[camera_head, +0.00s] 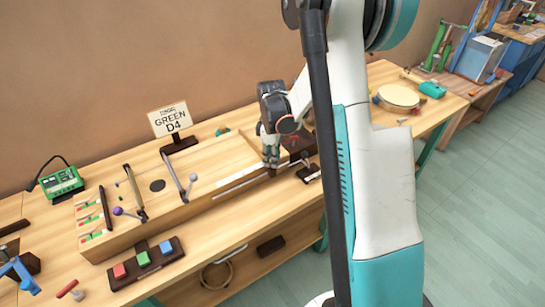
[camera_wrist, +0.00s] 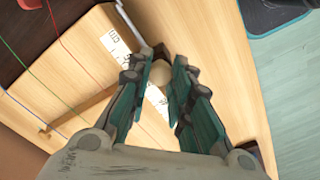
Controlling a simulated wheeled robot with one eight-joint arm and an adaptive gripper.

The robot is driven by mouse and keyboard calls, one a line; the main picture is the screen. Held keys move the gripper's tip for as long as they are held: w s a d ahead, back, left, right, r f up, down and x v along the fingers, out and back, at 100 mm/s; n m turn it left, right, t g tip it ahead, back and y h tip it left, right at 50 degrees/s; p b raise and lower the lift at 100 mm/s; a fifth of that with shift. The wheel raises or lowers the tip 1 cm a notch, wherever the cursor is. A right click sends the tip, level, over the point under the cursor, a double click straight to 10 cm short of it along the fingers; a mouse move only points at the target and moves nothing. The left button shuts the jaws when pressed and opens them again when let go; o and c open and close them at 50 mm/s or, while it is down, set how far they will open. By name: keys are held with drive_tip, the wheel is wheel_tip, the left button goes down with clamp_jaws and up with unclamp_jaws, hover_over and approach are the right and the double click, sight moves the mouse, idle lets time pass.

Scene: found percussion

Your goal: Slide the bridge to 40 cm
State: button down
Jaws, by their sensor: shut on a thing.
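The long wooden string box (camera_head: 205,170) lies on the workbench; red, green and blue strings cross its top (camera_wrist: 95,60) in the wrist view. A white cm scale (camera_wrist: 115,42) runs along its edge and shows as a pale strip in the head view (camera_head: 240,180). The bridge is a thin brown bar (camera_wrist: 82,108) under the strings, with a pale round knob (camera_wrist: 160,75) at the scale edge. My gripper (camera_head: 271,163) is at the box's front edge, towards its right end. Its fingers (camera_wrist: 160,62) are around the knob. The scale's numbers are unreadable and partly hidden by the fingers.
A sign (camera_head: 170,120) reading "GREEN D4" stands behind the box. A green device (camera_head: 62,182) stands at the left. A dark tray (camera_head: 165,259) with red, green and blue blocks sits in front. A round drum (camera_head: 398,96) lies right.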

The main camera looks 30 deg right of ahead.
drive_tip(key=a, duration=1.3)
drive_tip(key=shift+s+a+b, duration=0.2)
drive_tip(key=shift+a+b, duration=0.1)
drive_tip(key=shift+b, duration=0.05)
drive_tip(key=c, duration=1.4)
unclamp_jaws()
drive_tip(key=shift+r, duration=0.1)
wheel_tip(320, 180, up, 12)
drive_tip(key=shift+f, duration=0.1)
